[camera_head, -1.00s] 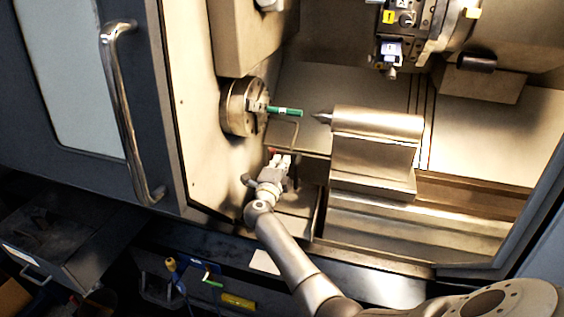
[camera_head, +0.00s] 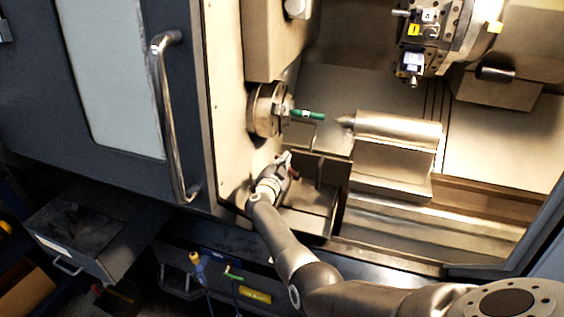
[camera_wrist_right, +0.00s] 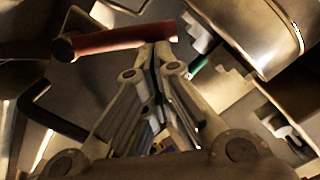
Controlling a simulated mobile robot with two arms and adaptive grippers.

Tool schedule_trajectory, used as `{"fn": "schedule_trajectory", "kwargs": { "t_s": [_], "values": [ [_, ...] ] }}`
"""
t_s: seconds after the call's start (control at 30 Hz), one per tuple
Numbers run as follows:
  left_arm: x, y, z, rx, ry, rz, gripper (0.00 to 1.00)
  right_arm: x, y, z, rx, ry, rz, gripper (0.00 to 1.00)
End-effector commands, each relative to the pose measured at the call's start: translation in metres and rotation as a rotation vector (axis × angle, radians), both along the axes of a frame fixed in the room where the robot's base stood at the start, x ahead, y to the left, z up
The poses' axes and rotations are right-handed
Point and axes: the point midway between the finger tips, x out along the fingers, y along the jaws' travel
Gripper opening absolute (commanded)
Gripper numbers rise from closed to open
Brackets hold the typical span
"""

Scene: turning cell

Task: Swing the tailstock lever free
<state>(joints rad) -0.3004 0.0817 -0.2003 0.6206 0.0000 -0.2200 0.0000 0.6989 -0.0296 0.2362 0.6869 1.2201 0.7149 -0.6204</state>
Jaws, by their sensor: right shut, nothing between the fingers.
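The tailstock (camera_head: 398,150) is a metal block with a pointed centre facing the chuck (camera_head: 265,112). A short red handle, apparently the lever's grip (camera_head: 294,174), shows small beside my right gripper (camera_head: 287,157) in the head view. In the right wrist view the red handle (camera_wrist_right: 115,40) lies crosswise at the fingertips. My right gripper (camera_wrist_right: 155,50) is shut with nothing between its fingers. Its tips are close to the handle's right part; I cannot tell if they touch. The lever's root is not clear. My left gripper is not in view.
A green bar (camera_head: 309,114) sticks out of the chuck towards the tailstock. A thin bent rod (camera_head: 315,135) stands below it. The tool turret (camera_head: 428,35) is at the upper right. The open door with its long handle (camera_head: 170,120) stands left.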

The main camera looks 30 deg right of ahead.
Motion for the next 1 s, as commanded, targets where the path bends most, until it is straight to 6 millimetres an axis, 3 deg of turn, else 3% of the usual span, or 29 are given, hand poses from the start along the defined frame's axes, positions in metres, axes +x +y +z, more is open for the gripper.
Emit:
{"fn": "schedule_trajectory", "kwargs": {
  "t_s": [0.23, 0.6, 1.0],
  "values": [
    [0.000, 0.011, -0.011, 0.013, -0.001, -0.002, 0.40, 0.011, 0.002, -0.011, -0.126, 0.148, -0.001, 0.00],
    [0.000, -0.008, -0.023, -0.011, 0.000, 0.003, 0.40, 0.018, 0.007, -0.019, -0.235, 0.274, -0.005, 0.00],
    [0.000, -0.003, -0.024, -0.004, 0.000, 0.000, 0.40, 0.020, 0.009, -0.020, -0.254, 0.296, -0.003, 0.00]
  ]
}}
